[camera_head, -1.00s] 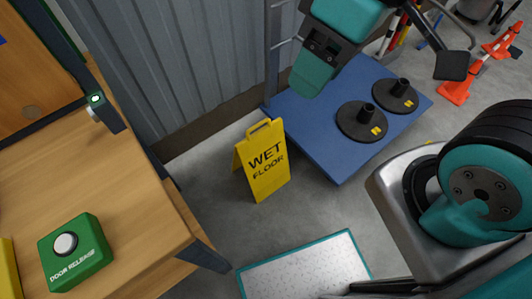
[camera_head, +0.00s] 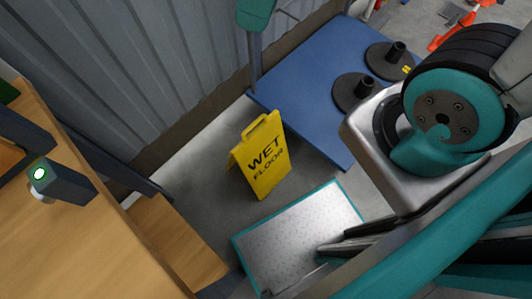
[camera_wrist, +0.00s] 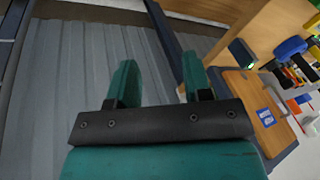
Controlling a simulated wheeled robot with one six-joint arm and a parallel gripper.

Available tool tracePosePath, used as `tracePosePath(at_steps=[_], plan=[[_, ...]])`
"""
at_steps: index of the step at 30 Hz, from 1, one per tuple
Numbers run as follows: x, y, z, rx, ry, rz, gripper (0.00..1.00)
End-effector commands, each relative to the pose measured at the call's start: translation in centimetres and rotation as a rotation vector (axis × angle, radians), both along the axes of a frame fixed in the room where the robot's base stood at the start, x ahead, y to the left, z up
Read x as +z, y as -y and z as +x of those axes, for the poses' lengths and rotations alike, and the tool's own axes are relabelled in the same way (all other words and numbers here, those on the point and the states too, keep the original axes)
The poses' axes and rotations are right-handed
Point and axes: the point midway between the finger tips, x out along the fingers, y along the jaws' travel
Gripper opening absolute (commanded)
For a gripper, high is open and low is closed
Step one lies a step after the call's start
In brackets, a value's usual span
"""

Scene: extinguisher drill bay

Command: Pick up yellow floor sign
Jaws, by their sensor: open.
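The yellow "WET FLOOR" sign (camera_head: 262,168) stands upright on the grey floor near the middle of the head view, its folding legs slightly spread and its handle on top. My gripper (camera_wrist: 158,72) is open and empty in the wrist view, its two teal fingers apart, with the corrugated wall behind them. The sign does not show in the wrist view.
A blue platform (camera_head: 305,104) with black round weights (camera_head: 350,93) lies behind and right of the sign. A teal-edged metal plate (camera_head: 290,238) lies in front. A wooden bench (camera_head: 80,235) stands left. The corrugated wall (camera_head: 150,70) is behind.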

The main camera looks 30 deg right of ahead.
Motion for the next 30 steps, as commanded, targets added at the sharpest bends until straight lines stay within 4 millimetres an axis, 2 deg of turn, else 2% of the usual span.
tracePosePath(at_steps=[1,8,12,18,21,24,30], plan=[[-4.3,0.4,1.5,0.052,0.005,-0.003,0.46],[-15.0,2.5,7.3,0.347,0.063,0.005,0.46],[-22.0,4.2,10.6,0.528,0.100,0.024,0.46],[-32.0,6.9,14.2,0.771,0.155,0.064,0.46],[-35.6,8.1,15.4,0.864,0.182,0.084,0.46],[-38.2,9.0,16.1,0.932,0.201,0.099,0.46],[-40.5,9.4,16.6,0.991,0.220,0.112,0.46]])
